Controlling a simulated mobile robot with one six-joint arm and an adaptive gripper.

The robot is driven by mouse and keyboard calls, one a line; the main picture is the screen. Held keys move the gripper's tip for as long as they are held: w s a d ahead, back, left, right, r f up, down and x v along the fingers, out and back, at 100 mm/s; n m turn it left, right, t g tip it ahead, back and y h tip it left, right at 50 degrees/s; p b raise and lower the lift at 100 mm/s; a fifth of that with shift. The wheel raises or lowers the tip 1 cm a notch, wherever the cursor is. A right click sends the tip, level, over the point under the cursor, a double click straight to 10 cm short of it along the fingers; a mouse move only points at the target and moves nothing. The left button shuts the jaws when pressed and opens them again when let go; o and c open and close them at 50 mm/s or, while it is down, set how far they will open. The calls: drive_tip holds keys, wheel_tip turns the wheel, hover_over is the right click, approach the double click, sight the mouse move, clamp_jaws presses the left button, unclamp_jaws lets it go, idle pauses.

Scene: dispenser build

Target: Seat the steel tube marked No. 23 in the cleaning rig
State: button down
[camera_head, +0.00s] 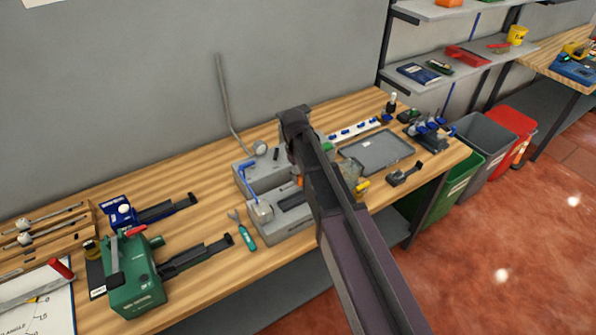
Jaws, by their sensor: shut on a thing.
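My arm (345,225) reaches from the lower right over the workbench. Its dark far joint (294,122) is above a grey block fixture (262,172) with a blue lever. My gripper is not visible; the arm seems to hide it, so what it holds cannot be seen. I cannot read a No. 23 mark on anything. Thin metal rods with round ends (50,231) lie on a wooden rack at the far left. A tall bent grey rod (222,95) rises behind the grey fixture. I cannot tell for sure which fixture is the cleaning rig.
A green device (135,275) and a blue device (122,213) with dark bars stand at left. A green-handled tool (246,238) lies before the grey fixture. A grey tray (388,148) and blue clamp fixture (430,134) are at right. Bins (485,140) stand beyond the bench end.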

drive_tip(key=shift+f, duration=0.15)
drive_tip(key=shift+s+f+b, duration=0.1)
drive_tip(key=shift+f+b, duration=2.3)
drive_tip(key=shift+b, duration=0.25)
drive_tip(key=shift+g+y, duration=0.3)
drive_tip(key=shift+y, duration=0.2)
drive_tip(key=shift+g+y, duration=0.3)
drive_tip(key=shift+y, duration=0.1)
drive_tip(key=shift+d+g+y+b, duration=0.2)
drive_tip(key=shift+g+y+b, duration=0.35)
drive_tip(key=shift+y, duration=0.15)
drive_tip(key=shift+a, duration=0.15)
idle(1.1)
